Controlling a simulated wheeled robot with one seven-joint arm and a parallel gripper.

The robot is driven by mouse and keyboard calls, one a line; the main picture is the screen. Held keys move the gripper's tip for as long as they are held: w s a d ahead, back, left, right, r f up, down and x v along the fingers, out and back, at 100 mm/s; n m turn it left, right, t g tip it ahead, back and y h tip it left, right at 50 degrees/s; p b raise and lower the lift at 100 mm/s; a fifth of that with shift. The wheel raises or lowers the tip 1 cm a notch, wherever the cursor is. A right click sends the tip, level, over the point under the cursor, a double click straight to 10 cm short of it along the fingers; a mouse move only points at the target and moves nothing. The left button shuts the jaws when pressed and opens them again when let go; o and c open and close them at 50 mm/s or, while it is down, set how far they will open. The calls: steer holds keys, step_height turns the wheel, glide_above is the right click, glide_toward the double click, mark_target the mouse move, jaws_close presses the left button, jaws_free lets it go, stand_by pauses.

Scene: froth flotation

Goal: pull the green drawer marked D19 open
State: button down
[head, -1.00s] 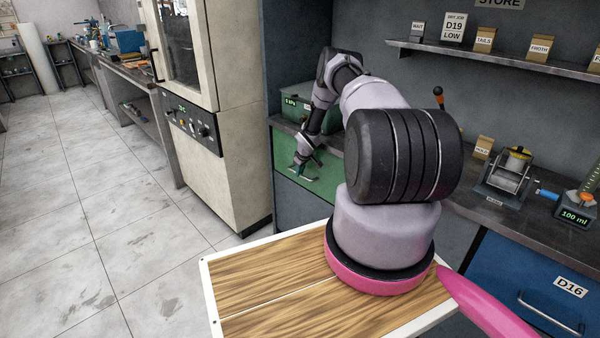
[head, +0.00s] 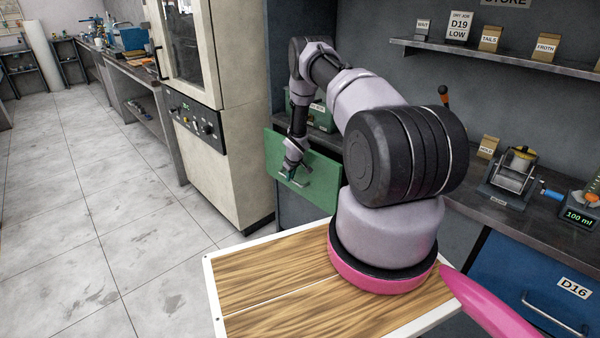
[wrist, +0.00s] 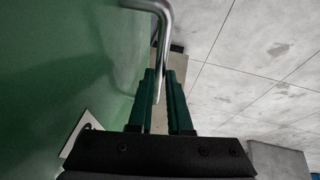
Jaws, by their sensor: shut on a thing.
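The green drawer (head: 325,190) is in the left part of the bench, and its front stands out from the cabinet. Its inside is hidden in the head view. My gripper (head: 290,176) is at the drawer front, on its metal bar handle (head: 304,184). In the wrist view the dark green fingers (wrist: 167,98) are closed around the end of the handle (wrist: 164,22), beside the green front (wrist: 60,60). A white label (wrist: 82,133) shows partly there, with its text unreadable.
The cream cabinet (head: 235,180) stands just left of the drawer. A blue drawer marked D16 (head: 520,270) is at the right. A shelf card (head: 459,27) reads D19 LOW. The tiled floor (head: 120,230) in front is clear.

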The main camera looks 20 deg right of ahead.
steer(key=s+a, duration=0.5)
steer(key=a, duration=1)
steer(key=shift+s, duration=0.2)
steer(key=c, duration=0.8)
jaws_free()
steer(key=shift+c, duration=0.2)
steer(key=shift+r, duration=0.1)
steer(key=v, duration=1)
steer(key=shift+r, duration=0.25)
steer(key=shift+s, duration=0.15)
